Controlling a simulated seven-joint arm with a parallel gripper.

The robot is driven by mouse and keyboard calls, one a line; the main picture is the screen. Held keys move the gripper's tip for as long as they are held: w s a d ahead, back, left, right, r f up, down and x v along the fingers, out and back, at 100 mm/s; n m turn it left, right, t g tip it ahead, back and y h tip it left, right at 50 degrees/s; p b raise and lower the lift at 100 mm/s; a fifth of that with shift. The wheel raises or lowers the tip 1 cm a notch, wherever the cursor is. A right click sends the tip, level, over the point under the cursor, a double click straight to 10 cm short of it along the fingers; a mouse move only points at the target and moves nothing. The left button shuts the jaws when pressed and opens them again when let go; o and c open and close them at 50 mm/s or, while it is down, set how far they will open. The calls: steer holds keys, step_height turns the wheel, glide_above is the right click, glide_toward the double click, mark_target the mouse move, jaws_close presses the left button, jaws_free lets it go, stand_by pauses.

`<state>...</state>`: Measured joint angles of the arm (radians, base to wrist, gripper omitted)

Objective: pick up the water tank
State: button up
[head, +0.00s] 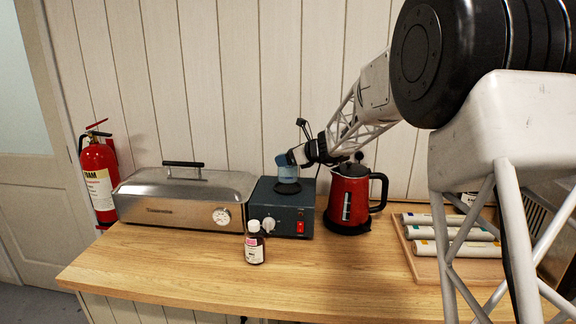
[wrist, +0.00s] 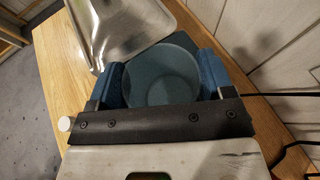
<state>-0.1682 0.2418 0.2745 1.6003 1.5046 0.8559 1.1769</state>
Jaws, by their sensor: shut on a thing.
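My gripper (head: 289,160) is shut on a round, open-topped blue-grey vessel (head: 287,176). In the wrist view the vessel (wrist: 160,78) sits between the two blue finger pads of my gripper (wrist: 158,80), and it looks empty. It is over the round black plate (head: 288,188) on a dark blue-grey heater box (head: 262,205). I cannot tell whether it rests on the plate or hangs just above it. No label marks it as the water tank. A lidded steel box (head: 170,210) with a dial gauge stands left of the heater.
A red kettle (head: 347,205) stands close right of the heater. A small dark bottle (head: 254,244) with a white cap stands in front. A wooden tray (head: 424,264) with several rolls lies at the right. A fire extinguisher (head: 99,178) hangs at the left. The bench front (head: 220,295) is clear.

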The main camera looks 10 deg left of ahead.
steer(key=s+d, duration=0.2)
steer(key=s, duration=0.5)
steer(key=s+d+r, duration=0.1)
steer(key=s+d, duration=0.1)
steer(key=s, duration=0.6)
steer(key=shift+d+r, duration=0.3)
steer(key=shift+d, duration=0.05)
steer(key=shift+s, duration=0.15)
steer(key=shift+a, duration=0.1)
